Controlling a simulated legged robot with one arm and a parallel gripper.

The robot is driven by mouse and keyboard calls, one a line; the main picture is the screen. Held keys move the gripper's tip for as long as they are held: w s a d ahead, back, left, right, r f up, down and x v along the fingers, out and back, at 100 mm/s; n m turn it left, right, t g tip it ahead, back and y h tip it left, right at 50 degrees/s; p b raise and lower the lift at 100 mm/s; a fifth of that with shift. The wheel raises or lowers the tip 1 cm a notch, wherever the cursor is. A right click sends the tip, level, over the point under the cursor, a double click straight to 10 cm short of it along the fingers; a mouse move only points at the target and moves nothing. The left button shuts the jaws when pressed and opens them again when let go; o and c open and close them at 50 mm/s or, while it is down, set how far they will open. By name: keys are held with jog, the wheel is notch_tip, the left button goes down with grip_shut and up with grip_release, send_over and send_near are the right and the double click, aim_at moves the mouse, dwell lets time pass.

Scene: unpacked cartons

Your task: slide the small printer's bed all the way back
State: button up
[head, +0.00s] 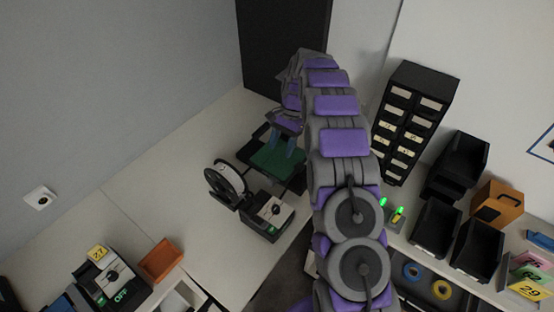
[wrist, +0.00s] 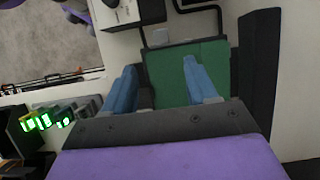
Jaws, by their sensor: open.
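The small printer stands on the white bench in the head view, with its flat green bed (head: 268,163) in a dark frame. The bed also fills the middle of the wrist view (wrist: 164,72). My gripper (head: 283,146) points down over the bed, its two blue fingers apart with nothing between them. In the wrist view my gripper (wrist: 158,66) has one finger near the bed's left edge and the other in front of its green surface. I cannot tell whether the fingertips touch the bed. My arm hides part of the printer's right side.
A white filament spool (head: 229,180) and a control box with a knob (head: 270,213) stand beside the bed. A black drawer cabinet (head: 413,115) and black bins (head: 436,230) are on the right. An orange tray (head: 160,260) lies front left. Bench left of the spool is clear.

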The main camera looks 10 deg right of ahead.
jog(key=shift+v, duration=2.5)
jog(key=shift+d, duration=0.1)
jog(key=shift+c, duration=0.4)
